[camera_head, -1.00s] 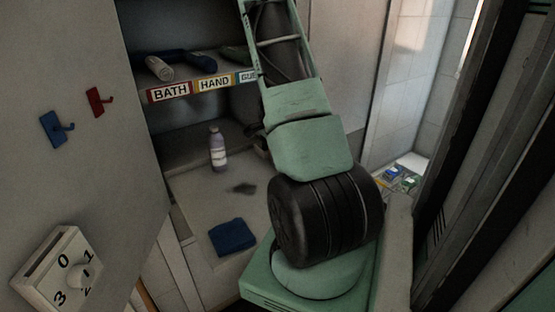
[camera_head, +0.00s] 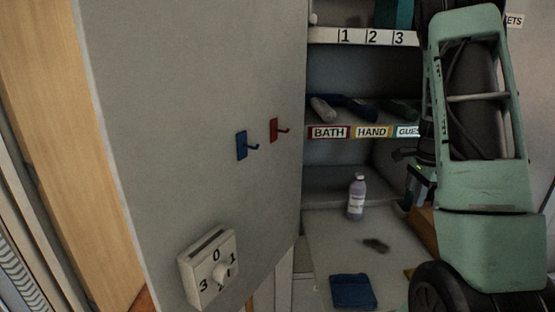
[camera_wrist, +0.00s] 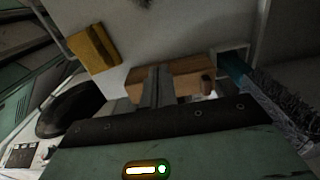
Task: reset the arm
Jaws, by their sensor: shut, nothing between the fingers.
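My green arm (camera_head: 480,180) stands upright at the right of the head view, in front of the shelves. Dark parts of my wrist end show at its left edge, but the fingertips cannot be made out there. In the wrist view my gripper (camera_wrist: 158,84) has its two grey fingers together, with nothing between them. Beyond them lies a brown wooden block or box (camera_wrist: 185,75). Whether the fingers touch it cannot be told.
Blue (camera_head: 243,146) and red hooks (camera_head: 276,130) and a numbered dial box (camera_head: 209,266) are on the grey panel. A yellow sponge-like block (camera_wrist: 94,46) and a brush (camera_wrist: 280,100) are near my gripper.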

